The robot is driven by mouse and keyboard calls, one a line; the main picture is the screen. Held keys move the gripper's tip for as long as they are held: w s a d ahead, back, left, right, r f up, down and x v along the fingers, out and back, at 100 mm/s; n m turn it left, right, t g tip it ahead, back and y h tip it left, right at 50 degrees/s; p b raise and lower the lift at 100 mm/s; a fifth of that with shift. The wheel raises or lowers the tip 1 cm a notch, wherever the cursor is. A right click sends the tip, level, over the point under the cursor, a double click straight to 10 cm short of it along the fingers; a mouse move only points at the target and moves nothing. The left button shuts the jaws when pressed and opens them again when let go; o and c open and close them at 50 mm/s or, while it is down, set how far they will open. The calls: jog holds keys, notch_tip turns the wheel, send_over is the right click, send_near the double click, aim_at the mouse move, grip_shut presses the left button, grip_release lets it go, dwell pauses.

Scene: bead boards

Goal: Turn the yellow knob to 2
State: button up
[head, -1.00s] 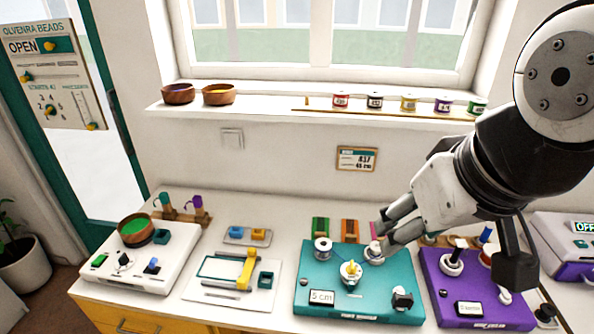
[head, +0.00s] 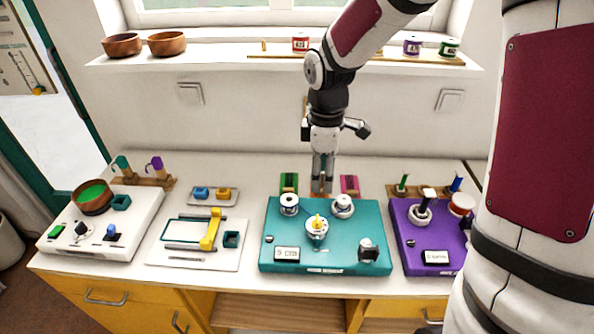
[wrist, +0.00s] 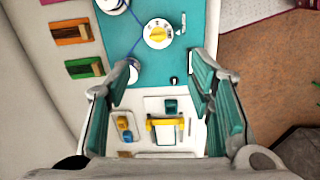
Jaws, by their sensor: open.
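The yellow knob (head: 317,222) sits on a round white dial in the middle of the teal board (head: 272,250). The knob also shows in the wrist view (wrist: 158,34); its dial marks are too small to read. A small display (head: 287,254) on the board seems to read 5 cm. My gripper (head: 322,190) points down at the board's back edge, behind the knob and apart from it. In the wrist view my gripper (wrist: 162,66) has its two fingers spread wide, with nothing between them. The knob lies beyond the fingertips there.
Two white spools (head: 289,203) (head: 343,205) flank the knob at the back of the board. A black-and-white handle (head: 368,250) stands front right. A purple board (head: 408,262) stands right, a white board (head: 165,256) left.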

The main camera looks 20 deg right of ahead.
aim_at(318, 219)
jog(key=shift+n, duration=0.5)
jog(key=f, duration=1.1)
jog(key=w+f, duration=0.1)
jog(key=f, duration=0.4)
jog(key=shift+w+f, duration=0.1)
jog(key=shift+f, duration=0.25)
grip_shut()
